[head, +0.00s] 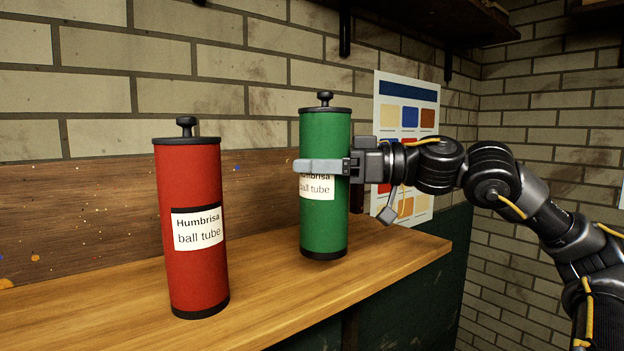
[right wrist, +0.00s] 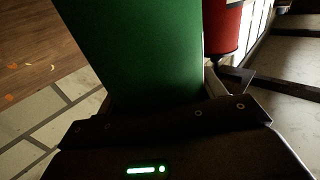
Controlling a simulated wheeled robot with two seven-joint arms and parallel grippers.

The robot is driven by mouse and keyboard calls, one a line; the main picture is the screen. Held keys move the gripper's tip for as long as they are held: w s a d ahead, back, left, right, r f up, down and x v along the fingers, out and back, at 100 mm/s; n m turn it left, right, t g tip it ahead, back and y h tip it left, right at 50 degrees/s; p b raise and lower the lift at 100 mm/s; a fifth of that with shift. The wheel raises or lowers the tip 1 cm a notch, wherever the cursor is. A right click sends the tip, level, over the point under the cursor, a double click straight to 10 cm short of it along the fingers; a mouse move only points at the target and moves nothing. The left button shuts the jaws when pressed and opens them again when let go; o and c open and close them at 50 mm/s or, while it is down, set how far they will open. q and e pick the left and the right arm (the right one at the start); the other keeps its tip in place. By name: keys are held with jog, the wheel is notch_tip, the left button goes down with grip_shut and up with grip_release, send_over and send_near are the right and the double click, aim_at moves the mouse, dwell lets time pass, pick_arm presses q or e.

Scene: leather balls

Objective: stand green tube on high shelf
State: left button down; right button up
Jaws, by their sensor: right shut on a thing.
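The green tube (head: 325,225) is upright, with a black cap, knob and base and a white label partly covered by a finger. My right gripper (head: 322,167) is shut around its upper middle, reaching in from the right. The tube's base appears over the wooden shelf board (head: 390,256); I cannot tell whether it touches. In the right wrist view the green tube (right wrist: 145,50) fills the middle, between the jaws. A dark high shelf (head: 440,22) on brackets shows from below at the top; its upper surface is hidden. My left gripper is out of view.
A red tube (head: 192,265) stands upright on the board, left of and nearer than the green one. A brick wall and a colour-swatch poster (head: 408,92) are behind. Another dark shelf edge (head: 598,5) shows at the top right. The board's right end is clear.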

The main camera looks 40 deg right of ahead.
aim_at(313, 188)
jog(key=f, duration=0.3)
jog(key=shift+w+a+f, duration=0.15)
jog(key=shift+w+f, duration=0.1)
jog(key=shift+w, duration=0.05)
jog(key=shift+w+f, duration=0.15)
jog(key=shift+f, duration=0.1)
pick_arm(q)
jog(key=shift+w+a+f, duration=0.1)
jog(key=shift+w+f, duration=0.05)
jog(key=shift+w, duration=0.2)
pick_arm(e)
jog(key=shift+s+b, duration=0.2)
jog(key=shift+b, duration=0.15)
jog(key=o, duration=1.3)
jog(key=shift+f, duration=0.1)
jog(key=shift+c, duration=0.2)
jog(key=o, duration=0.4)
jog(key=shift+w, duration=0.1)
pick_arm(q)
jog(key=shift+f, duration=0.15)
